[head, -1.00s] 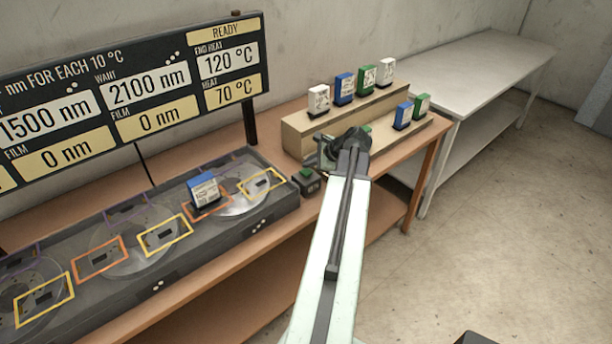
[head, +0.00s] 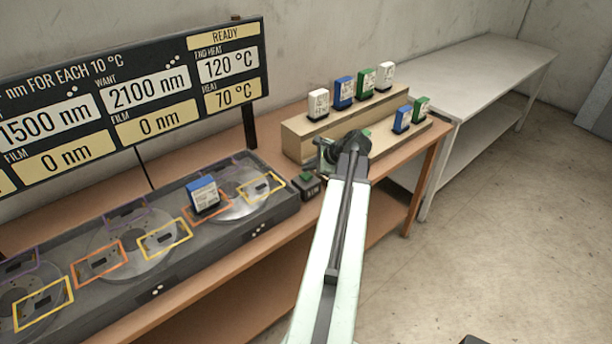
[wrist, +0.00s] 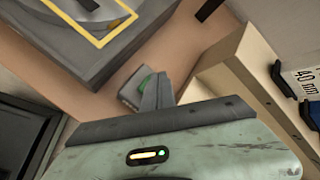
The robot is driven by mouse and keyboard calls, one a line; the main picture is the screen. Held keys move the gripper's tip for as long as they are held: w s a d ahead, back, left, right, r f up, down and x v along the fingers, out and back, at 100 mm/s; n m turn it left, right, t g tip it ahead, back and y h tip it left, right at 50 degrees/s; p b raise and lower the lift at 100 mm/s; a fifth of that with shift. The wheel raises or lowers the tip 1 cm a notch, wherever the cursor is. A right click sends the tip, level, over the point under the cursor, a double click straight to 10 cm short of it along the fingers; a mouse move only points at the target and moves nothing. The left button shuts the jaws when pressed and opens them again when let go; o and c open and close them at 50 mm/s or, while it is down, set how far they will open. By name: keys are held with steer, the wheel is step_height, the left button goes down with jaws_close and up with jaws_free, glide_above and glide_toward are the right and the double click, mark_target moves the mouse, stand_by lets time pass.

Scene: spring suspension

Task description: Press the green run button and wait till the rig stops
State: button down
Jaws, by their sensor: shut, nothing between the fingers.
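The green run button (head: 306,176) sits on a small dark box on the table, between the grey rig and the wooden stand. It also shows in the wrist view (wrist: 146,83), partly hidden behind my fingers. My gripper (head: 325,152) is shut and empty, just right of and above the button box in the head view; I cannot tell whether it touches. The rig (head: 190,262) has round discs with coloured frames, and one blue and white block (head: 203,195) stands on it. The display (head: 232,66) reads READY, heat 70 °C, end heat 120 °C, film 0 nm, want 2100 nm.
A stepped wooden stand (head: 300,138) behind my gripper carries several white, blue and green blocks. A pale side table (head: 490,65) at the right is bare. The open floor lies at the right.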

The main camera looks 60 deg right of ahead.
mark_target(308, 176)
steer(key=shift+f, duration=0.1)
stand_by(0.7)
steer(key=shift+f+b, duration=0.3)
steer(key=shift+b, duration=0.1)
steer(key=shift+f+b, duration=0.6)
stand_by(0.5)
steer(key=shift+r, duration=0.1)
steer(key=shift+r+p, duration=0.9)
steer(key=shift+p, duration=0.1)
step_height(308, 176, up, 5)
steer(key=p, duration=0.5)
steer(key=shift+r, duration=0.1)
stand_by(0.5)
